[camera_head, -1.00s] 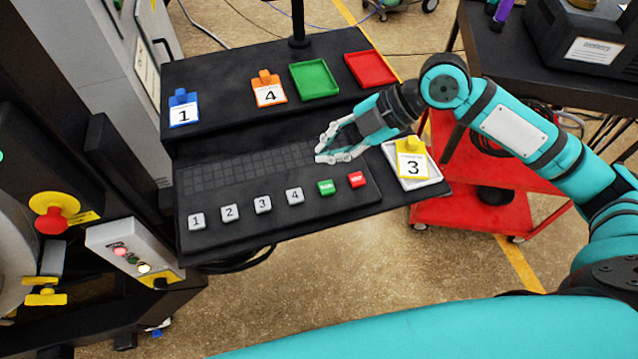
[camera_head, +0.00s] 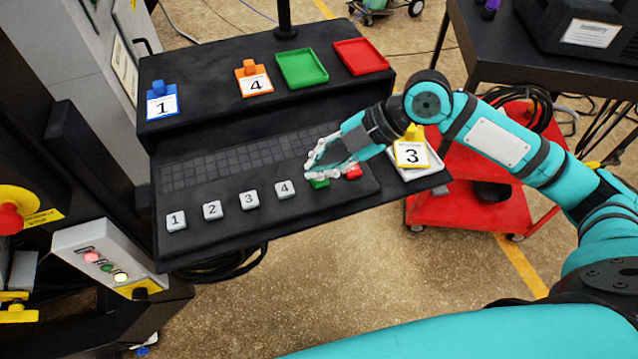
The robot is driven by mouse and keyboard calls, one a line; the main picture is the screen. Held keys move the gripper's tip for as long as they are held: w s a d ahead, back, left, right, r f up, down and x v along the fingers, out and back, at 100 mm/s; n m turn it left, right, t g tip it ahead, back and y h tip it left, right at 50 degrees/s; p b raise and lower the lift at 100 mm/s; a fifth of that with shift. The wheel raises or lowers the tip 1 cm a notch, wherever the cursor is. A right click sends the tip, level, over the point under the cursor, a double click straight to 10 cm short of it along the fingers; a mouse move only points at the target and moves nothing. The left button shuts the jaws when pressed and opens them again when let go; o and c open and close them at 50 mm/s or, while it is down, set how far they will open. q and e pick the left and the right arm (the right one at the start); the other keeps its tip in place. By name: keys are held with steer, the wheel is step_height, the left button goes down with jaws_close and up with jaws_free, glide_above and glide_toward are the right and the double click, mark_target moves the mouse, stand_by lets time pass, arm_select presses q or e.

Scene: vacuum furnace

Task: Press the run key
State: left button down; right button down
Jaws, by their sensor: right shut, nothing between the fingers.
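The run key appears to be the green key (camera_head: 320,184) on the black keyboard panel, though its label cannot be read here. Its upper part is hidden behind my right gripper (camera_head: 309,172). The gripper is shut and empty, with its fingertips just over or beside the green key. I cannot tell whether they touch it. The red key (camera_head: 354,172) sits right of it, partly covered by the gripper. My left gripper is not in view.
White keys numbered 1 (camera_head: 176,220) to 4 (camera_head: 285,189) lie left of the green key. A white tray with a yellow tag 3 (camera_head: 411,155) stands at the right. Blue tag 1 (camera_head: 162,102), orange tag 4 (camera_head: 254,80), a green tray (camera_head: 302,68) and a red tray (camera_head: 361,57) are on the upper shelf.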

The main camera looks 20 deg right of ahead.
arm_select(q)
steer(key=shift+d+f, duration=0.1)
arm_select(e)
steer(key=shift+f, duration=0.3)
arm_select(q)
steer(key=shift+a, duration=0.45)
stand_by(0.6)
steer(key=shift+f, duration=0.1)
arm_select(e)
steer(key=shift+f, duration=0.4)
arm_select(q)
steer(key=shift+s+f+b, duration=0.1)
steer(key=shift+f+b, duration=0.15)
steer(key=shift+b, duration=0.1)
arm_select(e)
steer(key=shift+f, duration=0.45)
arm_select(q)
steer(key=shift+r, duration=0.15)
arm_select(e)
steer(key=shift+r, duration=0.1)
arm_select(q)
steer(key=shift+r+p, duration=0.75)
steer(key=shift+p, duration=0.15)
arm_select(e)
steer(key=shift+r, duration=0.85)
